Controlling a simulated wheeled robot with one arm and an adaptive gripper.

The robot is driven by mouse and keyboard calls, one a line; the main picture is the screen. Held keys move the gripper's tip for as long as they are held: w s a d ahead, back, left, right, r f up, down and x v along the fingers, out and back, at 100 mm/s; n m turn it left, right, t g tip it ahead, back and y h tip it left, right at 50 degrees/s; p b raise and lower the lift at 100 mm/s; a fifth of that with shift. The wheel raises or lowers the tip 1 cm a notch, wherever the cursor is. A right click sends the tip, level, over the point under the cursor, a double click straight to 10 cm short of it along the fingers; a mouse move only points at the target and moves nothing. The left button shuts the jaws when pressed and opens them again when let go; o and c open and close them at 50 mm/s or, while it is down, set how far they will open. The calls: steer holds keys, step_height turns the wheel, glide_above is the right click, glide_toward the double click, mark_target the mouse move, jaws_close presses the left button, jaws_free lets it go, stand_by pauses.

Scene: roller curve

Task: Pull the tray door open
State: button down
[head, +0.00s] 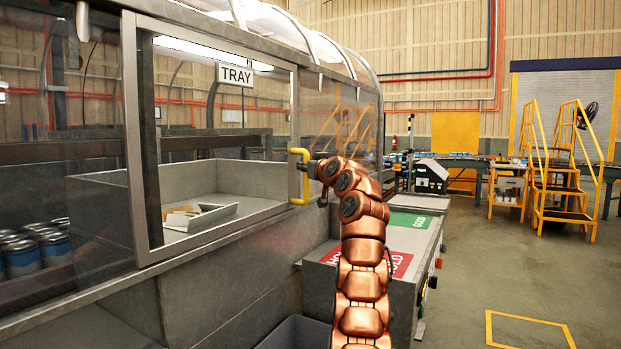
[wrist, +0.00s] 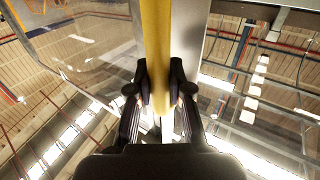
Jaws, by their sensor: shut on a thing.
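The tray door (head: 219,86) is a metal-framed clear panel with a TRAY sign (head: 234,75), on the side of a long glazed machine in the head view. Its yellow handle (head: 294,152) is a C-shaped bar on the right frame post. My gripper (head: 309,171) is at the handle at the end of my copper arm; in the wrist view my gripper's black fingers (wrist: 161,95) sit on both sides of the yellow handle (wrist: 156,40), shut on it. The door stands in its frame; I cannot tell whether it is slightly ajar. The fingertips are partly hidden in the head view.
Behind the door a grey tray (head: 245,178) holds pieces of card. Blue cans (head: 22,258) stand at the far left. A counter with red and green mats (head: 408,221) is beside my arm. Yellow steps (head: 565,170) stand right; the floor there is open.

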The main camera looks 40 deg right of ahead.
steer(key=s+a+b, duration=0.2)
steer(key=a+b, duration=0.6)
steer(key=shift+s, duration=0.15)
stand_by(0.9)
steer(key=shift+s+a+f+b, duration=0.1)
steer(key=shift+a+f+b, duration=0.05)
steer(key=shift+a+b, duration=0.3)
steer(key=b, duration=0.9)
glide_toward(209, 186)
steer(key=w, duration=0.1)
steer(key=w+r, duration=0.1)
steer(key=shift+w+a+r, duration=0.15)
steer(key=shift+w+r, duration=0.05)
steer(key=shift+w, duration=0.2)
stand_by(0.4)
steer(key=c, duration=1.1)
jaws_free()
steer(key=shift+o, duration=0.2)
